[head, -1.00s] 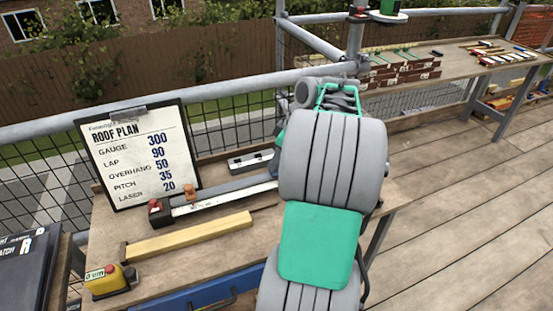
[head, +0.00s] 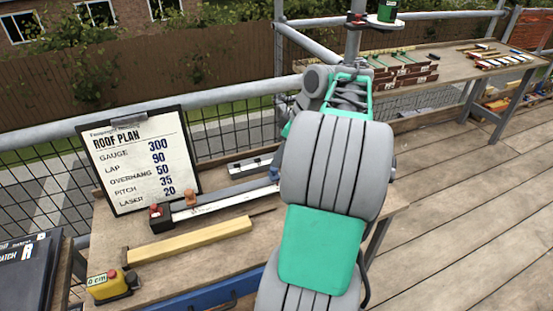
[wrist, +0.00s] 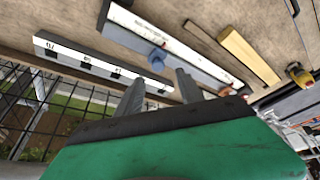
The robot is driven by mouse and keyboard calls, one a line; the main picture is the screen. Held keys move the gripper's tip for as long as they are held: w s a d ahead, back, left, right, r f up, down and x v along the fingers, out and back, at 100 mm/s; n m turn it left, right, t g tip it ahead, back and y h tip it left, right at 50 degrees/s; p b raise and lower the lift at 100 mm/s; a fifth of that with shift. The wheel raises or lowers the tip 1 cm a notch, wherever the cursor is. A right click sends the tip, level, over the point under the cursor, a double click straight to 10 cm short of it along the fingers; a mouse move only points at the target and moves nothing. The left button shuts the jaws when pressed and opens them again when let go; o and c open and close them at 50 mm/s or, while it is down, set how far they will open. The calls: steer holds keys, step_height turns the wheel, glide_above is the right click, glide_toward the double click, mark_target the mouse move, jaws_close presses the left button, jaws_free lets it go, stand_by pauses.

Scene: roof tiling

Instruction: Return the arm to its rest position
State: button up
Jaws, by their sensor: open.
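My arm, grey with green panels, rises in the middle of the head view and hides part of the bench behind it. My gripper is hidden behind the arm there. In the wrist view my gripper (wrist: 158,85) shows two grey fingers spread apart with nothing between them. The fingers point toward the bench (head: 105,240), near a metal rail with a blue knob (wrist: 157,58) and a pale level-like bar with dark slots (wrist: 95,65). I cannot tell how far above the bench they are.
A roof plan board (head: 142,160) leans at the bench's back left. A timber batten (head: 190,240) and a yellow tape measure (head: 108,285) lie in front. A second table (head: 450,65) with tiles and tools stands at the back right. The plank floor (head: 470,210) at right is clear.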

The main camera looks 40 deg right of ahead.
steer(key=shift+v, duration=1.2)
